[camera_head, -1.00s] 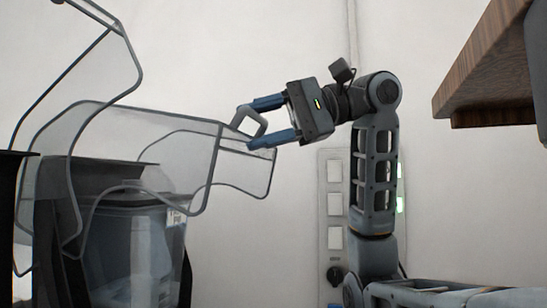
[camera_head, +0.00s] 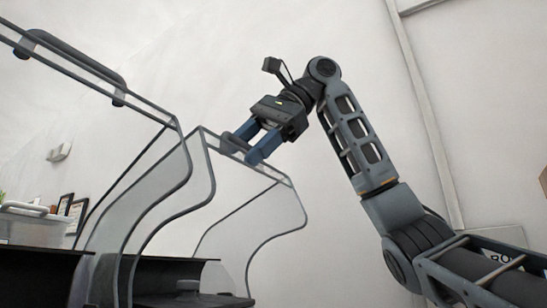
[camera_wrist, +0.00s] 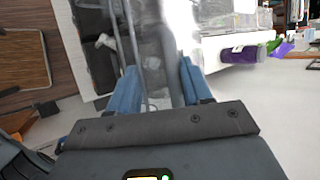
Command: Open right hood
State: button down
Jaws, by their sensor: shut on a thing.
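The right hood (camera_head: 262,215) is a clear, dark-edged cover at the lower middle of the head view, with its top edge near my gripper. My gripper (camera_head: 240,152) has its blue fingers on either side of the grey handle (camera_head: 234,141) at the hood's upper front edge and is shut on it. In the wrist view, the blue fingers of my gripper (camera_wrist: 159,88) straddle the blurred clear hood, and the handle is hard to make out. The left hood (camera_head: 160,185), also clear, stands to the left with a dark handle (camera_head: 75,62) high on it.
Black machine surfaces (camera_head: 180,272) lie below the hoods. A white container (camera_head: 32,225) and picture frames (camera_head: 72,210) are at the far left. The wall behind my arm is bare. The wrist view shows a wooden surface (camera_wrist: 22,60) at left and a purple item (camera_wrist: 240,54) at right.

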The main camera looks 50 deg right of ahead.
jog(key=shift+w+a+r+g, duration=0.1)
jog(key=shift+w+r+g, duration=0.2)
jog(key=shift+w, duration=0.35)
jog(key=shift+w+r+g, duration=0.2)
jog(key=shift+w+r, duration=0.05)
jog(key=shift+w, duration=0.4)
jog(key=c, duration=1.1)
grip_release()
jog(key=shift+v, duration=3.85)
